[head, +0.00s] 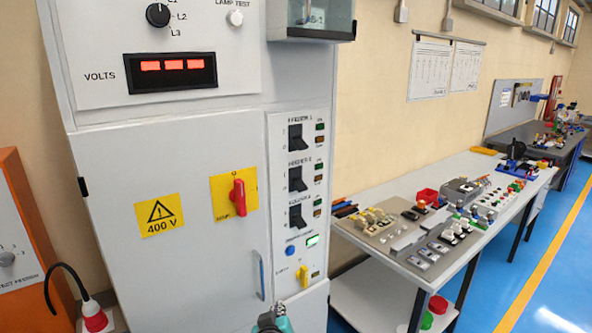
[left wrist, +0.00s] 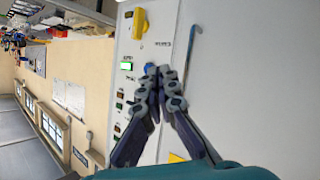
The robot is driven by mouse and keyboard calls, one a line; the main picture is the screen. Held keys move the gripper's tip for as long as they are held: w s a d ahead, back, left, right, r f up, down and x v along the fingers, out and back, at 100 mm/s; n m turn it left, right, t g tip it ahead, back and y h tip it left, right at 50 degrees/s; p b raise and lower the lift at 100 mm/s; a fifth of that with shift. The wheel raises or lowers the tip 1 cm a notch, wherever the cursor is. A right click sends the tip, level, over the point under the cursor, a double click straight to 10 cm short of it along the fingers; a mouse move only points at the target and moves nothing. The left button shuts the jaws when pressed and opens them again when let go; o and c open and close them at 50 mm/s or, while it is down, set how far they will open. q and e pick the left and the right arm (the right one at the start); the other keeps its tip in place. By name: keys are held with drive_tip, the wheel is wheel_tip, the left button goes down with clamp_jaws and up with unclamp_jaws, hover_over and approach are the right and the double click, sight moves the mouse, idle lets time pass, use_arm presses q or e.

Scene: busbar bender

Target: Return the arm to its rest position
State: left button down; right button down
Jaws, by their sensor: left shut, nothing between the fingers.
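My left gripper (head: 268,322) shows only in part at the bottom edge of the head view, in front of the grey electrical cabinet (head: 185,265). In the left wrist view its dark fingers (left wrist: 160,74) are shut together with nothing between them. Their tips overlap a blue button (left wrist: 149,67) on the cabinet panel in that picture; I cannot tell whether they touch it. The blue button (head: 290,250) shows uncovered in the head view. My right gripper is in neither view.
The cabinet carries a red rotary switch (head: 238,196), a blue door handle (head: 261,274) and a yellow switch (head: 303,275). An orange test unit (head: 18,215) with a cable stands at left. A workbench (head: 462,172) with parts runs along the wall at right. Blue floor (head: 520,250) beyond is clear.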

use_arm(q)
drive_tip(key=s+a+m+g+y, duration=0.1)
drive_tip(key=s+a+g, duration=0.2)
drive_tip(key=s+a, duration=0.75)
drive_tip(key=s+a+f+m+g, duration=0.1)
drive_tip(key=s+f, duration=0.1)
drive_tip(key=s, duration=0.4)
drive_tip(key=s+a+f+m+g, duration=0.1)
drive_tip(key=s+g, duration=0.1)
drive_tip(key=s, duration=0.4)
drive_tip(key=shift+s+a+f+m+h, duration=0.25)
drive_tip(key=shift+a+f+m+h, duration=0.05)
drive_tip(key=shift+a+f+m, duration=0.1)
